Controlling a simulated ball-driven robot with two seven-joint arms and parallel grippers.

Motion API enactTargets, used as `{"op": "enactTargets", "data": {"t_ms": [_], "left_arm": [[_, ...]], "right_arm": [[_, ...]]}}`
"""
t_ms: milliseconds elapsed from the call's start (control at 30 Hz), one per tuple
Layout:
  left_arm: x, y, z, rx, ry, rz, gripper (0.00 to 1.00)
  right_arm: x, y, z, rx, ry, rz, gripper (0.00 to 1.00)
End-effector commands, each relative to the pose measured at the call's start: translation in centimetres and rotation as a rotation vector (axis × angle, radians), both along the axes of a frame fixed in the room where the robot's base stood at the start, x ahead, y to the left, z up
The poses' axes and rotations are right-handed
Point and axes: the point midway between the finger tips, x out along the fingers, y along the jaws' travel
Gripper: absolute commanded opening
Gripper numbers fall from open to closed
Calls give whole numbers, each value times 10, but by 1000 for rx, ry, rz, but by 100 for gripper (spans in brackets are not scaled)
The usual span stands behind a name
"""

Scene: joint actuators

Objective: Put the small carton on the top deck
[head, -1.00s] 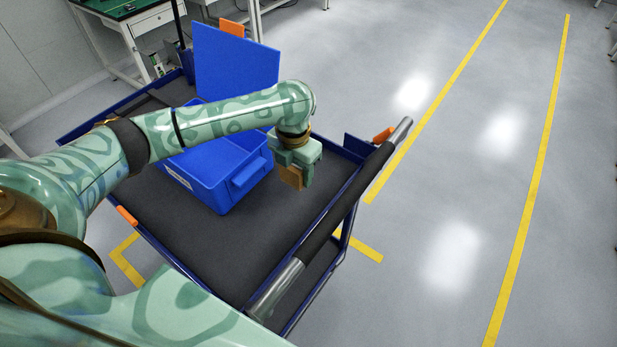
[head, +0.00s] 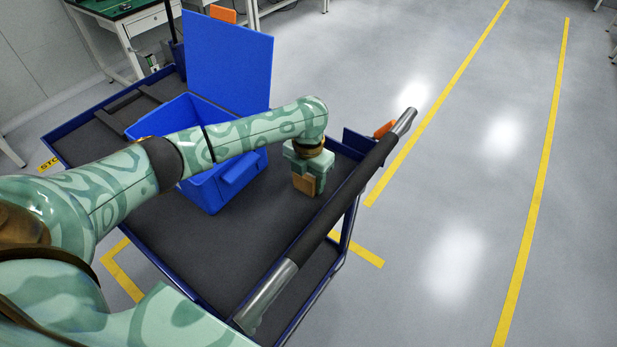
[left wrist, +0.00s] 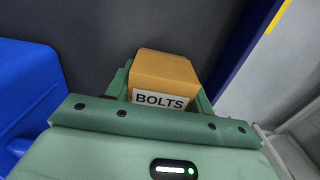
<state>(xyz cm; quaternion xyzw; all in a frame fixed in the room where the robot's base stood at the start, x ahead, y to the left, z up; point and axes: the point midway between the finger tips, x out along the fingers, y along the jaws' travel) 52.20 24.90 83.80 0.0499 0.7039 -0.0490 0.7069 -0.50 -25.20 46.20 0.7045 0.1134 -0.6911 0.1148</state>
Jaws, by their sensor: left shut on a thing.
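The small carton (head: 304,184) is a brown box. In the left wrist view the carton (left wrist: 165,75) shows a white label reading BOLTS. My left gripper (head: 307,178) is shut on it, with a finger at each side, over the right part of the dark top deck (head: 255,240) of a blue cart. I cannot tell whether the carton's underside touches the deck. My right gripper is not in view.
The cart's handle bar (head: 335,210) runs along the right edge. The deck's front is clear.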

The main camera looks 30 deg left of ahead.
Motion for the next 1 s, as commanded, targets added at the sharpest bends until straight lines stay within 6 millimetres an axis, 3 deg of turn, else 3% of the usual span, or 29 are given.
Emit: {"op": "enactTargets", "data": {"t_ms": [33, 67, 133, 467, 567, 800, 1000], "left_arm": [[0, 0, -2, 0, 1, 0, 24], [0, 0, -3, 0, 1, 0, 55], [0, 0, -2, 0, 1, 0, 74], [0, 0, 1, 0, 0, 0, 74], [0, 0, 16, 1, -2, 0, 74], [0, 0, 75, -1, -5, -1, 74], [0, 0, 111, 0, -1, 0, 74]], "right_arm": [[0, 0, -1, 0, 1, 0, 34], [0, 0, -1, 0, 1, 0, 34], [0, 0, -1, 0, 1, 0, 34], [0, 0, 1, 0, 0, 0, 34], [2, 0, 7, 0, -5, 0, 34], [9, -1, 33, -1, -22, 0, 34], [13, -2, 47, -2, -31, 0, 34]]}}
